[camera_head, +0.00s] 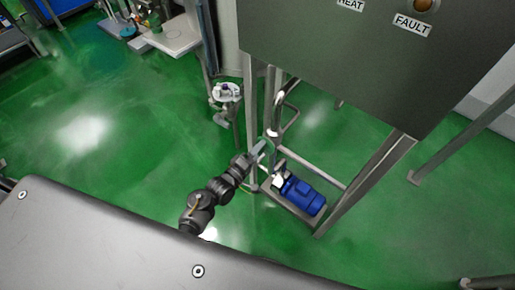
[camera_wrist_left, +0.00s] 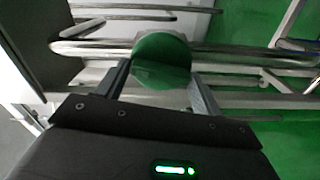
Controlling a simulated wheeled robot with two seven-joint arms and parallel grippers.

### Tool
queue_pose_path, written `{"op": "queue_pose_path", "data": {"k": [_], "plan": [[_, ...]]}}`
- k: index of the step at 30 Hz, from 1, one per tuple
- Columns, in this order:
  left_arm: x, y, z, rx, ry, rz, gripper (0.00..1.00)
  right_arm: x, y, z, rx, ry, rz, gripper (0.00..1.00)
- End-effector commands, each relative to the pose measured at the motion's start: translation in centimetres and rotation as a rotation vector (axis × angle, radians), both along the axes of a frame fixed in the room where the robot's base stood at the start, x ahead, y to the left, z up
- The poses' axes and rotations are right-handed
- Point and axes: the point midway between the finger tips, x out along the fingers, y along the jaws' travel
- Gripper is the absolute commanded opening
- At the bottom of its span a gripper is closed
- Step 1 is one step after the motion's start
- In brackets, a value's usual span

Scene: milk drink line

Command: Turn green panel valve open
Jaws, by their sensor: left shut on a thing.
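The green valve (camera_wrist_left: 160,62) shows in the left wrist view as a round, shiny green piece in front of a horizontal steel pipe (camera_wrist_left: 90,47). My left gripper (camera_wrist_left: 160,85) has one finger on each side of it and is shut on it. In the head view my left gripper (camera_head: 262,148) reaches low at the pipework beside the frame leg, under the grey panel (camera_head: 340,70). The valve is small and mostly hidden there, so its turn angle cannot be told. My right gripper is not in view.
A blue motor (camera_head: 303,196) sits on the frame base just right of my gripper. Steel frame legs (camera_head: 365,185) stand close by. A small stand (camera_head: 228,92) and a table (camera_head: 172,38) are farther back. Green floor is open on the left.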

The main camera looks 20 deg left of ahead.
Motion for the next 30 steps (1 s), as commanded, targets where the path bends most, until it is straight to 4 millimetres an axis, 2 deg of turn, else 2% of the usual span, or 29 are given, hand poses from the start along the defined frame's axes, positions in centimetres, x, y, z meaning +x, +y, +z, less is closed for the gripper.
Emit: {"op": "queue_pose_path", "data": {"k": [12,28,29,30], "plan": [[0.07,-0.05,0.08,-0.165,0.064,0.0,0.44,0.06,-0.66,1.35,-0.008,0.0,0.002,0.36],[0.08,-0.05,-0.01,-0.188,0.073,0.0,0.44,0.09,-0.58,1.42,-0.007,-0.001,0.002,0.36],[0.08,-0.05,-0.01,-0.188,0.073,0.0,0.68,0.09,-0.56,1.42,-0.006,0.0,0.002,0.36],[0.08,-0.05,-0.01,-0.188,0.072,0.0,0.74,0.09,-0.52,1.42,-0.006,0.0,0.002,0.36]]}}
